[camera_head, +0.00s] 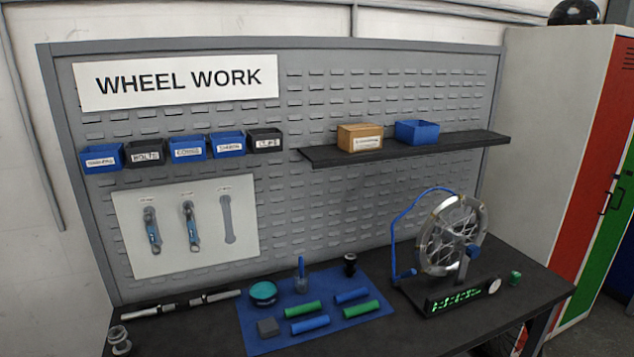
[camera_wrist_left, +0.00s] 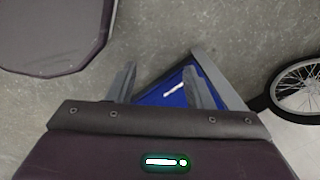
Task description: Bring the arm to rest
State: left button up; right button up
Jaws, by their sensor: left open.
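My left gripper (camera_wrist_left: 160,88) shows in the left wrist view. Its two fingers stand apart with nothing held between them. Beyond the fingers lies a blue surface with a white mark (camera_wrist_left: 172,92), edged by a grey bar, at some distance. I cannot tell what it belongs to. Neither of my arms shows in the head view, and my right gripper is in no view.
The head view shows a dark workbench (camera_head: 410,335) with a blue mat (camera_head: 262,343), a wheel stand (camera_head: 453,235), and a pegboard with a shelf (camera_head: 470,143). A locker (camera_head: 555,140) stands right. The wrist view shows grey floor (camera_wrist_left: 165,30) and a spoked wheel (camera_wrist_left: 300,85).

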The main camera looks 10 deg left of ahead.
pick_arm(q)
jog(key=d+h, duration=0.2)
jog(key=d, duration=0.9)
notch_tip(320, 180, down, 12)
jog(key=a+b, duration=0.1)
jog(key=b, duration=1)
jog(key=shift+n+y, duration=0.3)
jog(key=shift+s, duration=0.1)
